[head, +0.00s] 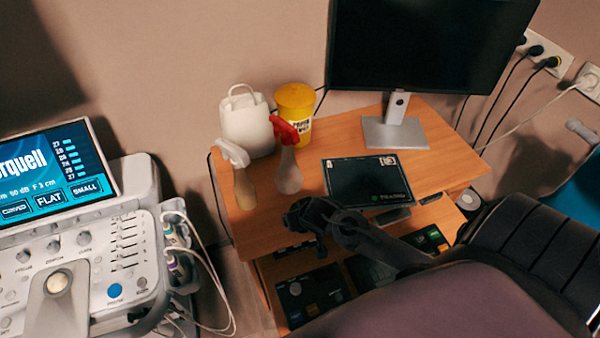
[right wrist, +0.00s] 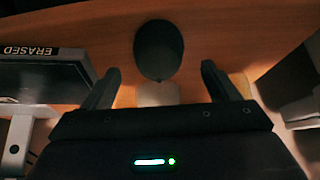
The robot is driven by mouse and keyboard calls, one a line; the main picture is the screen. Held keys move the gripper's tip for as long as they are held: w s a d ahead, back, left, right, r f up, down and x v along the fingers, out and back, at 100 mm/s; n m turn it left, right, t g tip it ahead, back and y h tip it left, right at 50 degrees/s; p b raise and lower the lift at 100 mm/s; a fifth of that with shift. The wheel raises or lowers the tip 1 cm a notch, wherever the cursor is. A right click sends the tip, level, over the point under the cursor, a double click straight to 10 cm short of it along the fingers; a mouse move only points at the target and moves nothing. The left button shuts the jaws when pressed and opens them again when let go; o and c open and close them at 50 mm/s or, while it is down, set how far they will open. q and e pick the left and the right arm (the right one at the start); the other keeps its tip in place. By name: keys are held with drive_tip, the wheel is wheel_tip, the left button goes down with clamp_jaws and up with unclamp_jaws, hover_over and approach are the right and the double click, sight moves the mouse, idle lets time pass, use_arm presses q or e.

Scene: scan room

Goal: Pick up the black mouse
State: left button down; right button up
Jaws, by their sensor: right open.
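In the right wrist view a dark, rounded object that looks like the black mouse (right wrist: 159,48) lies on the orange wood surface. My right gripper (right wrist: 158,72) is open, with one dark finger on each side below the mouse. The mouse sits just beyond the fingertips, roughly centred between them, and nothing is held. A pale patch shows just below it. In the head view I cannot make out the mouse, and a dark jointed shape covers the desk's front edge. My left gripper is not in view.
The wooden desk (head: 335,138) bears a monitor (head: 425,45), two spray bottles (head: 288,170) (head: 242,182), a white container (head: 246,125), a yellow bin (head: 297,105) and a black panel (head: 367,182).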

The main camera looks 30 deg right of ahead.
drive_tip(key=shift+x, duration=1.35)
drive_tip(key=shift+c, duration=0.3)
drive_tip(key=c, duration=1)
drive_tip(key=shift+c, duration=0.2)
drive_tip(key=shift+r, duration=0.15)
